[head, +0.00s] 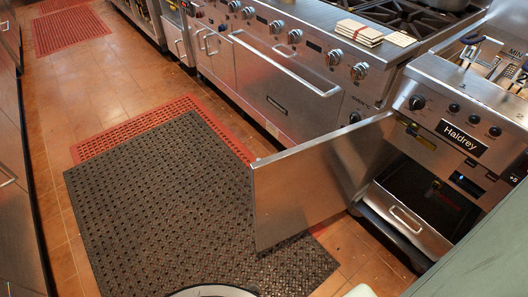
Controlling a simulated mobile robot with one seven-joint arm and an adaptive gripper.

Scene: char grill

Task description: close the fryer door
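The fryer (470,120), a steel unit labelled Haldrey, stands at the right of the head view. Its door (305,185) is a flat steel panel standing wide open. The door is hinged on the fryer's left side and juts out over the floor mat. The open cabinet shows a dark interior with a drawer-like part and handle (407,219) low down. No handle shows on the door face in view. My gripper is not in view.
A steel range (290,60) with knobs and an oven handle stands left of the fryer. A dark perforated mat (160,200) lies over a red mat (225,127) on the tiled floor. A green surface (490,262) fills the lower right corner. The aisle is otherwise clear.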

